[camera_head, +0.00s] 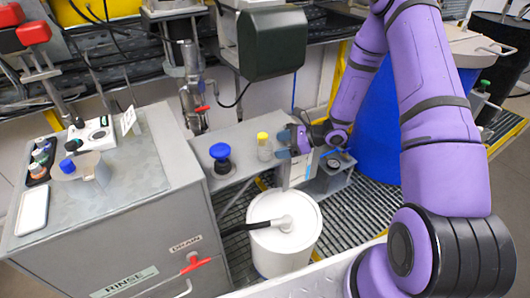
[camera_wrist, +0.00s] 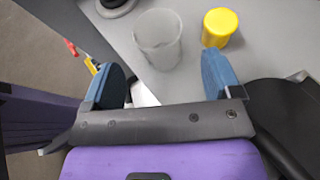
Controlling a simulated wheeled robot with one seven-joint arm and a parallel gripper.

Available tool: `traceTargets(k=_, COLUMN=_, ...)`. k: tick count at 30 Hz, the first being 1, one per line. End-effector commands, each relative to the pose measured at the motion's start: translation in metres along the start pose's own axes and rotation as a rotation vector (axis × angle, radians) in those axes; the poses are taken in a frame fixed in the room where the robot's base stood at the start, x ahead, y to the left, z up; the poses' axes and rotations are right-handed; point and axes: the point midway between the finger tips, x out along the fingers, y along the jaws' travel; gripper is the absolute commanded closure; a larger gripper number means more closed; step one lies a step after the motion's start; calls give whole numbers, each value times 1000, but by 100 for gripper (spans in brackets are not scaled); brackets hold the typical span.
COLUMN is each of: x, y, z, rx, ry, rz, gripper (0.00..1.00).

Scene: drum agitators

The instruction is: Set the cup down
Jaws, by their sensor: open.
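A translucent, frosted cup (camera_wrist: 158,40) stands upright on a grey surface in the wrist view. It is just beyond my gripper (camera_wrist: 163,80), whose two blue fingers are wide apart with nothing between them. In the head view my gripper (camera_head: 291,141) is at the right side of the small grey shelf (camera_head: 232,133). A pale clear shape (camera_head: 265,154) just left of the fingers looks like the cup, but it overlaps a yellow-topped item there. My wrist hides part of the shelf.
A yellow-capped container (camera_wrist: 219,27) stands right of the cup. A blue-topped dark item (camera_head: 221,157) is at the shelf's left. A white drum (camera_head: 284,235) with a black hose stands below. A grey bench (camera_head: 150,165) fills the left, and a blue drum (camera_head: 373,160) is behind my arm.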

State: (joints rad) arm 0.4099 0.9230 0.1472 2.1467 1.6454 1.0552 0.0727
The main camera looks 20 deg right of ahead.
Motion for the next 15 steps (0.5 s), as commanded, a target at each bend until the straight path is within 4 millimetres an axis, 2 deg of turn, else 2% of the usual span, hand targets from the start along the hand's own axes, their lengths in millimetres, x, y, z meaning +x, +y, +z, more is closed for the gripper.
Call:
traceTargets(k=5, x=12, y=1, z=0, rx=0, ry=0, rz=3, gripper=16)
traceTargets(k=15, x=59, y=1, z=0, rx=0, ry=0, rz=2, gripper=16)
